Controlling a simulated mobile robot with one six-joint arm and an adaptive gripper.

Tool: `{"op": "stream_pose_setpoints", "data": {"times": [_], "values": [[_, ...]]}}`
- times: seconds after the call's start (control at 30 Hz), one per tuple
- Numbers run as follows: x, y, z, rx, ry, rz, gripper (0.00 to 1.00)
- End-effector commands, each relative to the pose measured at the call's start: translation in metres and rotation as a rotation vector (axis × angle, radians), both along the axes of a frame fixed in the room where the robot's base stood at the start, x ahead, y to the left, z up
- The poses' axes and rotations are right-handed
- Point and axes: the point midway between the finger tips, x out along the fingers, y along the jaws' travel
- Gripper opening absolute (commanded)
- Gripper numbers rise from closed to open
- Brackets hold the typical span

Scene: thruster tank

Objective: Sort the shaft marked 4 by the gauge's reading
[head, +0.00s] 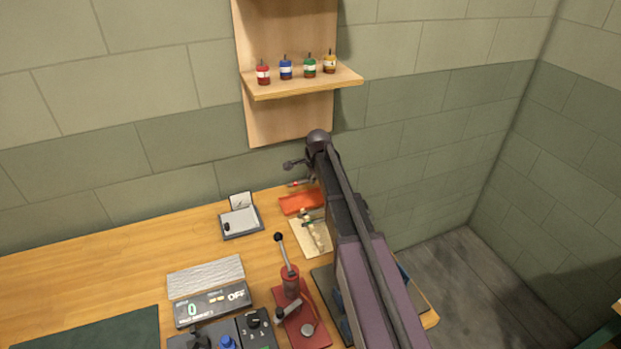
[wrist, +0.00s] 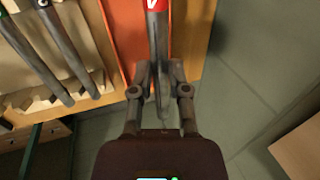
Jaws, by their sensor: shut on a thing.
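My gripper (wrist: 160,92) is shut on a grey shaft (wrist: 158,50) with a red band (wrist: 156,5). The band carries a white mark, cut off at the top edge, that I cannot read surely. The shaft is over an orange tray (wrist: 118,35) in the wrist view. In the head view the red band (head: 296,183) shows just behind the orange tray (head: 300,203), with my arm hiding much around it. More dark shafts (wrist: 72,50) lie in a pale wooden rack (wrist: 15,60), also seen in the head view (head: 306,243). I cannot tell which device is the gauge.
A small grey device with an upright plate (head: 240,224) stands left of the tray. A red lever press (head: 300,318) and a display box reading 0 and OFF (head: 212,304) are nearer. Small colored pots (head: 285,69) stand on a wall shelf (head: 300,84).

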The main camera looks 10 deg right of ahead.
Motion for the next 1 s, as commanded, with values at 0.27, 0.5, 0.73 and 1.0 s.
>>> {"op": "stream_pose_setpoints", "data": {"times": [0.27,0.5,0.73,1.0], "values": [[0.0,0.001,-0.008,0.0,0.0,0.001,0.0],[0.0,0.001,-0.019,0.0,0.0,0.001,0.0],[0.0,0.001,-0.031,-0.001,0.0,0.002,0.0],[0.0,0.002,-0.044,0.0,0.0,0.002,0.0]]}}
